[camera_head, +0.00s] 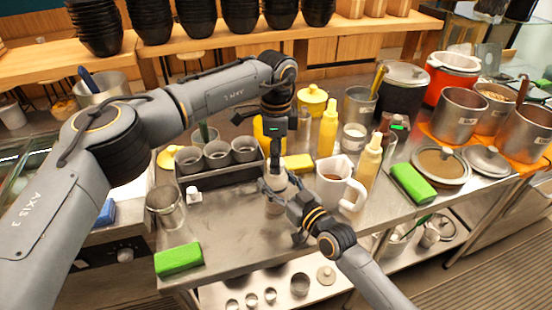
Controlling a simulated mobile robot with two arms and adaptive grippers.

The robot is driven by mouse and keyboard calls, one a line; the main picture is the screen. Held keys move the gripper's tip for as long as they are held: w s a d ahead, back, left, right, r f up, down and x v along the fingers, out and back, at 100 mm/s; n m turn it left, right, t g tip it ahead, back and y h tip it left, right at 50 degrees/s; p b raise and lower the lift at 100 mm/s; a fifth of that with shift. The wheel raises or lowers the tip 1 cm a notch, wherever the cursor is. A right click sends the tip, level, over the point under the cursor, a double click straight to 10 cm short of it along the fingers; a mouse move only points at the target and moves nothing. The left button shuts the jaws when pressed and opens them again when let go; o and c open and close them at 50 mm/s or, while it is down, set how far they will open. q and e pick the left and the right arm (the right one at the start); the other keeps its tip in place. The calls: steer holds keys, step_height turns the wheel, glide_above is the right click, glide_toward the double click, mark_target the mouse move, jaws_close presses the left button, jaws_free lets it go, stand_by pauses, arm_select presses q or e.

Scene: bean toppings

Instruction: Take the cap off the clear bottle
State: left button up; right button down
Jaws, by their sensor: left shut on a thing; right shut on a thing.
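The clear bottle (273,207) stands upright, or nearly so, over the middle of the steel counter, mostly hidden by my grippers. Its pale cap (279,181) shows at the top. My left gripper (277,172) points straight down from above and is shut on the cap. My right gripper (279,199) comes in from the lower right and is shut on the bottle's body below the cap. I cannot tell whether the cap is still seated on the bottle or whether the bottle's base touches the counter.
A rack of metal cups (217,153) is behind left. A glass jar (165,211) and green sponge (179,260) are left. The front-middle counter (228,235) is clear.

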arm_select(q)
steer(key=shift+r, duration=0.65)
steer(key=shift+r, duration=2)
arm_select(e)
steer(key=shift+c, duration=1.8)
jaws_free()
